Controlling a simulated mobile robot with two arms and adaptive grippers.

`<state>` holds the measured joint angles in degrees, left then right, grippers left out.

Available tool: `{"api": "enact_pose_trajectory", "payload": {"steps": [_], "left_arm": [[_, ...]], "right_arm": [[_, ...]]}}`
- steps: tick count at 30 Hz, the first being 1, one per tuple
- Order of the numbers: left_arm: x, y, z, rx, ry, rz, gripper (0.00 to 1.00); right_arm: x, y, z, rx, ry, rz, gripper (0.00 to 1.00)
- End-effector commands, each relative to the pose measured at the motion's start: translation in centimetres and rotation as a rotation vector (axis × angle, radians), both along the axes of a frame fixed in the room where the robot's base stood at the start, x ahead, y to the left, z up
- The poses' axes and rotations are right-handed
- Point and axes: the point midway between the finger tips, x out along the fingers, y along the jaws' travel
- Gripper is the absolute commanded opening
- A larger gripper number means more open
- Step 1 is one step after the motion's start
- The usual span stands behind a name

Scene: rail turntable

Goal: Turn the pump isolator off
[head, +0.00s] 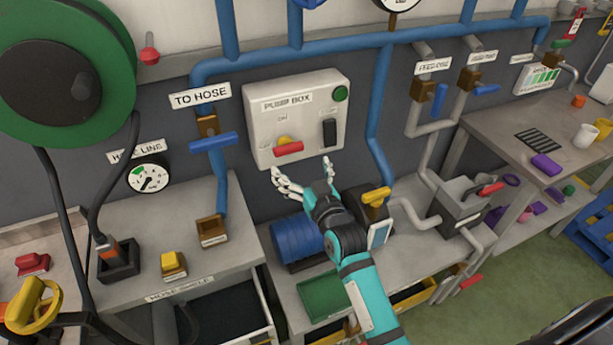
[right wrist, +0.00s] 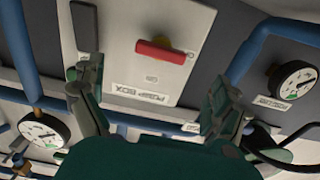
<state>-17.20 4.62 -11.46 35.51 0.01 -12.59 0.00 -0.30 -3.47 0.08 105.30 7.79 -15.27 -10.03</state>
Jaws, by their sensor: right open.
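The grey pump box (head: 255,110) is on the wall in the middle of the head view. Its isolator, a red handle (head: 288,149) with a yellow hub, lies roughly level low on the box's front. A small ON mark is above it, and a faint mark is to its left. The handle also shows in the right wrist view (right wrist: 160,52). My right gripper (head: 301,168) is open and empty just below the box, its fingers spread either side of the handle and apart from it. In the right wrist view the gripper (right wrist: 155,88) frames the box. My left gripper is out of view.
A black switch (head: 330,132) and green button (head: 341,94) are on the box's right side. Blue pipes (head: 378,110) run above and right. A blue lever (head: 213,141) is left of the box.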

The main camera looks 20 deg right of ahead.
Motion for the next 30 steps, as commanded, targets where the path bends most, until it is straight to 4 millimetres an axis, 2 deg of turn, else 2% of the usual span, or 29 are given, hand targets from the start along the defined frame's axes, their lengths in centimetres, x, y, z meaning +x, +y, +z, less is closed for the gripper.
{"api": "enact_pose_trajectory", "payload": {"steps": [3, 7, 23, 26, 29, 30], "left_arm": [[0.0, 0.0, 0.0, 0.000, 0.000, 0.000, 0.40], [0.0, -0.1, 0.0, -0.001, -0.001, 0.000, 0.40], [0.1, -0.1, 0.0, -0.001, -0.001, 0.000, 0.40], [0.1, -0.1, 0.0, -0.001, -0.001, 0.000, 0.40], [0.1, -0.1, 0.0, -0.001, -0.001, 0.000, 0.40], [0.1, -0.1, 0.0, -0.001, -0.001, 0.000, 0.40]], "right_arm": [[-1.8, -0.1, -0.1, -0.001, 0.001, 0.000, 1.00], [-2.8, -0.1, 0.0, -0.001, 0.000, 0.000, 1.00], [-3.1, -0.1, -0.1, -0.001, 0.003, 0.001, 1.00], [-3.9, 0.1, -1.1, -0.009, 0.057, 0.014, 1.00], [-6.4, 0.6, -3.9, -0.030, 0.204, 0.046, 1.00], [-8.1, 0.8, -5.4, -0.042, 0.289, 0.061, 1.00]]}}
